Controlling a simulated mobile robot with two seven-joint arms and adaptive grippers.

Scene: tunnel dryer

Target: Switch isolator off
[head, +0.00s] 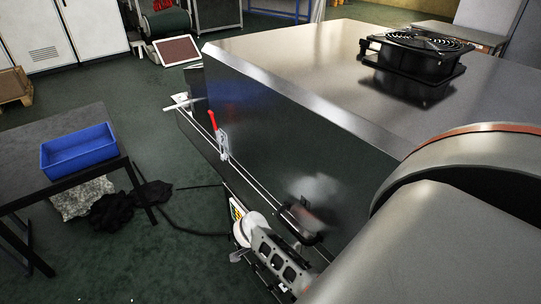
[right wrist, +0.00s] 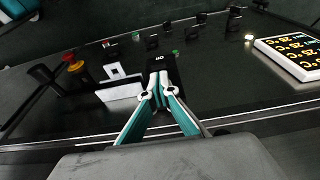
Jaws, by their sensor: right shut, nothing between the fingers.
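In the right wrist view a black isolator (right wrist: 162,64) with a white marking that looks like an upside-down "ON" sits on the dark control panel. My right gripper (right wrist: 159,80) is shut and empty. Its teal-lined fingers come together at the lower edge of the isolator; I cannot tell whether they touch it. The fingertips hide part of it. The isolator cannot be made out in the head view. My left gripper is not in view.
A red and yellow stop button (right wrist: 75,63), a white plate (right wrist: 119,91) and a lit temperature display (right wrist: 292,52) are on the panel. In the head view, a red-handled clamp (head: 213,121) is on the dryer's side and a blue bin (head: 79,150) on a table.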

